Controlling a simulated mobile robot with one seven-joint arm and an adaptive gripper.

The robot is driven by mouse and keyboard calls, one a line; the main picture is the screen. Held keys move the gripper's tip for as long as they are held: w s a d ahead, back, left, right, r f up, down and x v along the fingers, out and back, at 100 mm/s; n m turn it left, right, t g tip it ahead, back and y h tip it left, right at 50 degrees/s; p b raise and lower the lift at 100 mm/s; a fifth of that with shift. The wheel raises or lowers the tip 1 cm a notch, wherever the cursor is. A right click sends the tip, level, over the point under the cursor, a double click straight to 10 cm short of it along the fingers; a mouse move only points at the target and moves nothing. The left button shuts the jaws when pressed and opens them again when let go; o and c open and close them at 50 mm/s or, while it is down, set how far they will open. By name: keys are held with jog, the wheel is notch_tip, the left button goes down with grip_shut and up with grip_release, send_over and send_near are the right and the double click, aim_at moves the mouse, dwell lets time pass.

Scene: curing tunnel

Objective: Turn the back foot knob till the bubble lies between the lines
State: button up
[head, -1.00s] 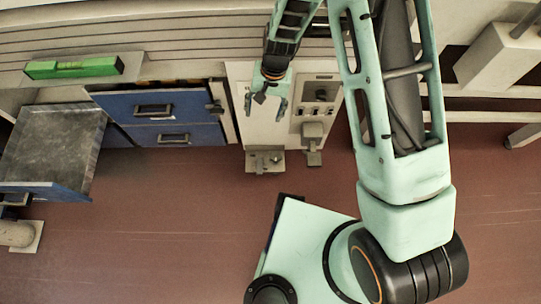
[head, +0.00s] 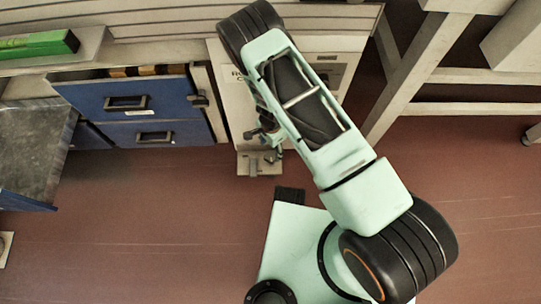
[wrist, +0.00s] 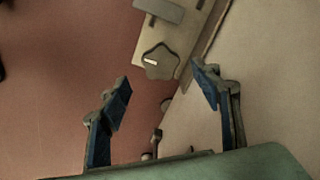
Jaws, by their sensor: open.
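A grey lobed knob (wrist: 160,62) with a white mark sits on a pale foot plate at the top of the wrist view. In the head view the foot plate (head: 245,167) sticks out at the base of the pale cabinet (head: 232,100). My gripper (wrist: 162,80) is open and empty, its blue-padded fingers apart on either side below the knob and not visibly touching it. In the head view my gripper (head: 266,137) is low before the cabinet, partly hidden by my arm. A green level (head: 35,45) lies on the left shelf, cut by the picture edge; its bubble is unreadable.
Blue drawers (head: 130,105) stand left of the cabinet. A dark-topped table (head: 30,145) is at the far left. Pale frame legs (head: 420,60) stand at the right. The reddish floor (head: 130,235) in front is clear.

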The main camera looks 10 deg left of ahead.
aim_at(271, 156)
notch_tip(271, 156, down, 6)
jog(key=shift+f+b, duration=0.1)
jog(key=shift+b, duration=0.8)
jog(key=shift+c, duration=0.3)
jog(key=c, duration=1.1)
jog(key=shift+n, duration=0.3)
